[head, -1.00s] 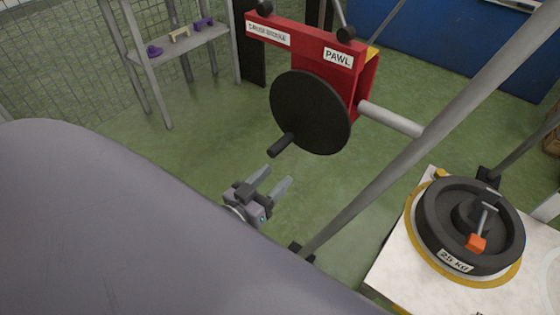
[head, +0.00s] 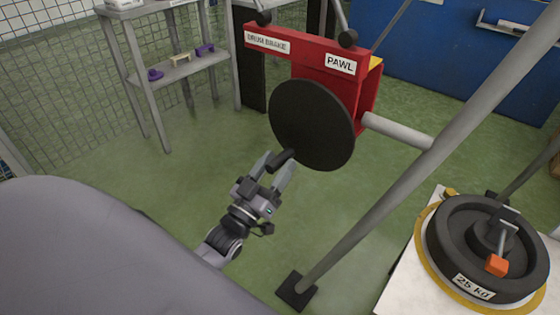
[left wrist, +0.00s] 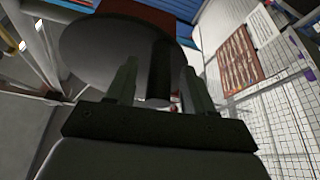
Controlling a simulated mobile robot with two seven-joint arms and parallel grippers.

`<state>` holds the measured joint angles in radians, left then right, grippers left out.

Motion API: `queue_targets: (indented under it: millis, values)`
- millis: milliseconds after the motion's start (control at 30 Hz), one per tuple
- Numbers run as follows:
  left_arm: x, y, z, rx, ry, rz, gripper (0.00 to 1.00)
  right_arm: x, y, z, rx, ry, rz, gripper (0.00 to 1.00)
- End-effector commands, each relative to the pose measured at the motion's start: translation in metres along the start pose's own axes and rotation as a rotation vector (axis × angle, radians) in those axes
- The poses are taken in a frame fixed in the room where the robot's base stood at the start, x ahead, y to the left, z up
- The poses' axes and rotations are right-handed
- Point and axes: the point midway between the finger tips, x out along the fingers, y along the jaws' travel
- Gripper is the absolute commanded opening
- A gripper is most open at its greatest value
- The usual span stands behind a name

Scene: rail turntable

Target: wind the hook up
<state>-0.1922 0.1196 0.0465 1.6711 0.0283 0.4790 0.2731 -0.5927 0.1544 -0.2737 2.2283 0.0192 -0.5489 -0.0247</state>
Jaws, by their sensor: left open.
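The red winch (head: 300,48) carries labels, one reading PAWL (head: 340,64), and two black-knobbed levers on top. Its black crank disc (head: 312,124) has a dark handle peg (head: 281,160) at the lower left. My left gripper (head: 276,164) is open around or just at this peg, not closed on it. In the left wrist view the peg (left wrist: 160,72) shows between the two fingers. A 25 kg weight (head: 455,255) sits at the right, with a grey metal piece and orange block (head: 497,264) on top; I cannot tell whether this is the hook. My right gripper is out of view.
A slanted grey post (head: 400,185) stands between winch and weight, its foot on the green floor. A grey shelf (head: 180,68) with small purple and tan pieces stands at the back left. Open floor lies left of my left gripper.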

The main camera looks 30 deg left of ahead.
Motion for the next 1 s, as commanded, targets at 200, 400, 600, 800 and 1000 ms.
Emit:
queue_targets:
  millis: [200, 400, 600, 800, 1000]
  values:
    - [0.017, 0.0, 0.0, 0.0, -0.001, 0.001, 0.53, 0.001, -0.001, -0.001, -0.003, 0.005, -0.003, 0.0]
    - [0.018, 0.0, 0.001, 0.0, -0.003, 0.0, 0.53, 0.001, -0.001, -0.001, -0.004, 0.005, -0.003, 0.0]
    - [0.018, 0.0, 0.001, 0.0, -0.003, 0.0, 0.17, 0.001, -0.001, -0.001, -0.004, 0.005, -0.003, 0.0]
    - [0.018, 0.0, 0.0, 0.001, -0.002, 0.001, 0.0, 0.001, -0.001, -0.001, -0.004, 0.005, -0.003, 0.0]
    - [0.019, -0.002, -0.001, 0.022, -0.002, 0.009, 0.0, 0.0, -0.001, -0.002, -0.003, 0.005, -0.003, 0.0]
